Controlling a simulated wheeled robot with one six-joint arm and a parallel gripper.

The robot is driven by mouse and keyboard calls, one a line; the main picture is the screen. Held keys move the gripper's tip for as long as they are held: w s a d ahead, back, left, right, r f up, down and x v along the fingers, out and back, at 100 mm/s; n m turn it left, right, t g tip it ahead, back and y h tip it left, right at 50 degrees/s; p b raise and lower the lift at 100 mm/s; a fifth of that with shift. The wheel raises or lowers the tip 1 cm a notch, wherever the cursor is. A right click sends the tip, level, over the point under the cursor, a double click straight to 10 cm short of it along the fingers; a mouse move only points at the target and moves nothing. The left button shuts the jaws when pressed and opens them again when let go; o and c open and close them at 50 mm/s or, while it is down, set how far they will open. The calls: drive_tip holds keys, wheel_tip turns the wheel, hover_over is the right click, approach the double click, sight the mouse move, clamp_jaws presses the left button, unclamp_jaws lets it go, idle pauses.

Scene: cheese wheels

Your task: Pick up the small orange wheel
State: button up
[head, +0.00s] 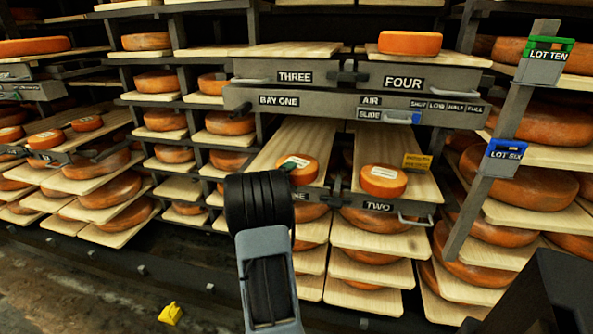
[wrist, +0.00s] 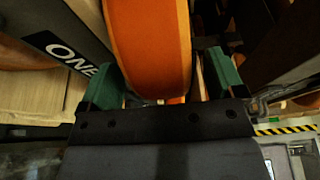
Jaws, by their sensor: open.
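A small orange wheel (head: 301,174) with a white label lies on the wooden board of slot ONE in the head view. In the wrist view the orange wheel (wrist: 150,45) fills the space between the two green fingers of my gripper (wrist: 165,82). The fingers are open, one on each side of the wheel; I cannot tell whether they touch it. In the head view only a bit of green shows at the wheel's left edge, and my arm hides the rest of my gripper.
A similar labelled wheel (head: 383,181) lies on board TWO to the right, beside a yellow tag (head: 417,161). The grey BAY ONE beam (head: 330,104) is above. Another orange wheel (head: 410,43) sits on board FOUR. Racks of larger wheels stand on both sides.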

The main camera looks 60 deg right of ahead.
drive_tip(key=c, duration=1.5)
drive_tip(key=shift+r, duration=0.25)
drive_tip(key=shift+c, duration=0.6)
